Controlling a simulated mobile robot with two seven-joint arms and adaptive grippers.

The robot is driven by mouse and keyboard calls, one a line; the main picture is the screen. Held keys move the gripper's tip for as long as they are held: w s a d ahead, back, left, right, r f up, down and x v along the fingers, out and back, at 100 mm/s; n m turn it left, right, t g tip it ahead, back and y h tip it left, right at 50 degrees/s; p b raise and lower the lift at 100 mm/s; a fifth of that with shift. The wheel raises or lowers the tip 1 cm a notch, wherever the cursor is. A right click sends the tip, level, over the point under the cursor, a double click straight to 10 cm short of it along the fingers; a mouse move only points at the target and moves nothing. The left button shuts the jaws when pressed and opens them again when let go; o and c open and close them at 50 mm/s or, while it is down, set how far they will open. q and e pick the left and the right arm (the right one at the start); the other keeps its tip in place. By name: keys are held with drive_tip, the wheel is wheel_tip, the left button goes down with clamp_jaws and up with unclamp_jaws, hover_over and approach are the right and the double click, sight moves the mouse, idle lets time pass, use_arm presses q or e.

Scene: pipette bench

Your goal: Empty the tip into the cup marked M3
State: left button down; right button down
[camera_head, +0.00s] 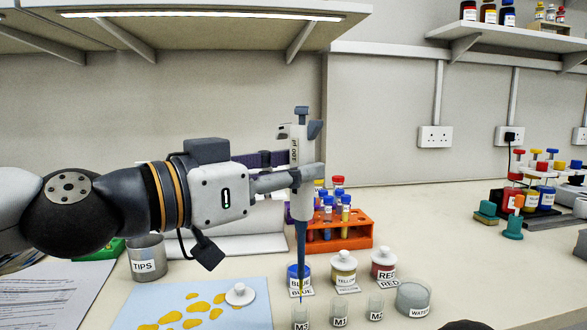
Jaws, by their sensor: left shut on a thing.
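My left gripper (301,180) is shut on a white and blue pipette (301,237), held upright. Its thin tip (301,290) points down in front of the blue jar, just above or at the mouth of the cup marked M3 (301,318). I cannot tell whether the tip end is inside the cup. The small clear cups M1 (340,321) and M2 (375,314) stand to its right. The bottom of M3 is cut off by the picture edge. My right gripper cannot be made out.
An orange tube rack (358,234) is further back. A lid (240,294) lies on a blue mat (245,315).

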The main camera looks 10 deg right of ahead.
drive_tip(key=shift+s+f, duration=0.15)
drive_tip(key=shift+s, duration=0.05)
idle(0.4)
idle(1.3)
